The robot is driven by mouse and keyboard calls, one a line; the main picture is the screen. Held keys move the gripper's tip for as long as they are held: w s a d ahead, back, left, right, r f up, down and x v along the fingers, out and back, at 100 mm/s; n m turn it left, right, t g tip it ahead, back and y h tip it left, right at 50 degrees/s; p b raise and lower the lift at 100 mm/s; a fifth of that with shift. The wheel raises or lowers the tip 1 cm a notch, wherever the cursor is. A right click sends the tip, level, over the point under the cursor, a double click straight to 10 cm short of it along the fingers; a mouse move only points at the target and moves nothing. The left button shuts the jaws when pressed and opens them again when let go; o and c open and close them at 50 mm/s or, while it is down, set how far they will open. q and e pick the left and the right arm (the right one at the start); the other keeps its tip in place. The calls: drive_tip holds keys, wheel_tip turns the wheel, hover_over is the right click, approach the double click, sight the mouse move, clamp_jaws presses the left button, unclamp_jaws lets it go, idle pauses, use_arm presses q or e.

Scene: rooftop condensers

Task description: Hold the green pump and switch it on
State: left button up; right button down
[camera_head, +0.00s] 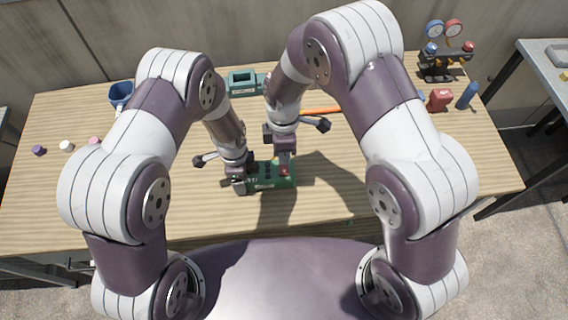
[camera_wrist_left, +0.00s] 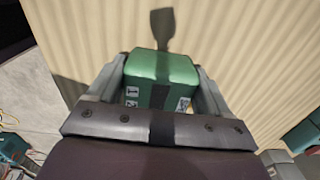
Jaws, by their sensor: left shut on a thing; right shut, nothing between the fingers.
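The green pump (camera_head: 264,183) lies on the wooden table near its front middle, with dark round parts on its top and a red part at its right end. My left gripper (camera_head: 240,184) is shut on the pump's left end. In the left wrist view the green pump (camera_wrist_left: 160,68) sits between both fingers of my left gripper (camera_wrist_left: 162,85). My right gripper (camera_head: 284,167) is shut and empty, pointing down at the red part on the pump's right end. I cannot tell whether it touches the red part.
A gauge manifold (camera_head: 446,60) stands at the back right, with a red object (camera_head: 440,99) and a blue cylinder (camera_head: 467,95) in front. A blue cup (camera_head: 121,94) and a teal device (camera_head: 244,83) stand at the back. Small caps (camera_head: 39,150) lie left. The front right is mostly clear.

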sight(284, 172)
drive_tip(key=shift+s+f, duration=0.15)
drive_tip(key=shift+f, duration=1.15)
drive_tip(key=shift+s+f, duration=0.15)
drive_tip(key=shift+f, duration=1.15)
drive_tip(key=shift+s+f, duration=0.1)
drive_tip(key=shift+f, duration=0.05)
drive_tip(key=shift+w+r, duration=0.25)
drive_tip(key=shift+w, duration=0.55)
